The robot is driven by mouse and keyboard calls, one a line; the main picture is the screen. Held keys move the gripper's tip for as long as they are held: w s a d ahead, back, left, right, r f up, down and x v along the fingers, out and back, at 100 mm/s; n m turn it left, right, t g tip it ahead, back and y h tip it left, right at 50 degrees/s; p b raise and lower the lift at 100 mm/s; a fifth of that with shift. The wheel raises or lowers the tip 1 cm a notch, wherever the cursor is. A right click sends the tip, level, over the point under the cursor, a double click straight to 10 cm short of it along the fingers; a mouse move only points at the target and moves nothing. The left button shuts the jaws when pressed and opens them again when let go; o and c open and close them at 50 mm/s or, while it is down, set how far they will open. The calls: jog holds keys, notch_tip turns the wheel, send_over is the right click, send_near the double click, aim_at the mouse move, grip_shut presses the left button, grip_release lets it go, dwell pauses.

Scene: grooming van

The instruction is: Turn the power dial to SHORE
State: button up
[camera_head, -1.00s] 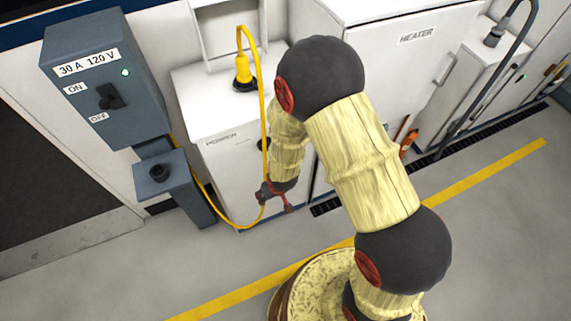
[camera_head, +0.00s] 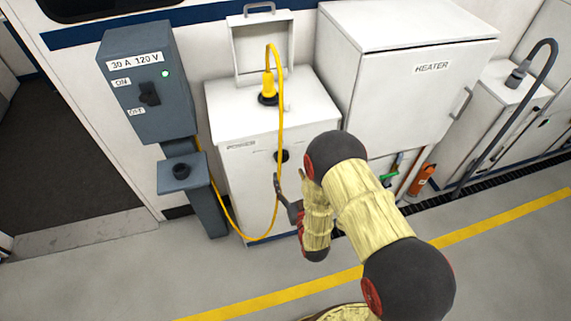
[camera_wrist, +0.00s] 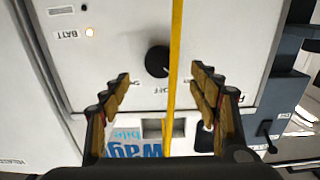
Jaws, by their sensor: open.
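The power dial (camera_wrist: 157,61) is a round black knob on the front of the white power cabinet (camera_head: 240,185); it also shows in the head view (camera_head: 282,156). Its pointer direction cannot be told. A label that seems to read OFF lies beside it; neighbouring lettering is partly hidden by the fingers. My gripper (camera_head: 289,184) is in front of the cabinet, just below the dial in the head view. In the wrist view my gripper (camera_wrist: 160,76) is open and empty, its fingers either side of the dial in the picture. Contact is not visible.
A yellow cable (camera_wrist: 174,100) hangs between my fingers in the picture, across the dial's edge; its plug (camera_head: 268,84) stands on the cabinet top. A lamp (camera_wrist: 90,32) glows by BATT. The grey ON/OFF box (camera_head: 148,85) is left, the heater cabinet (camera_head: 385,90) right.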

aim_at(283, 160)
jog(key=b+x, duration=0.1)
jog(key=x, duration=0.6)
jog(key=shift+w+a+f, duration=0.1)
jog(key=shift+w+a, duration=0.05)
jog(key=shift+w, duration=0.15)
jog(key=shift+c, duration=0.2)
jog(key=c, duration=1.1)
jog(key=shift+c, duration=0.2)
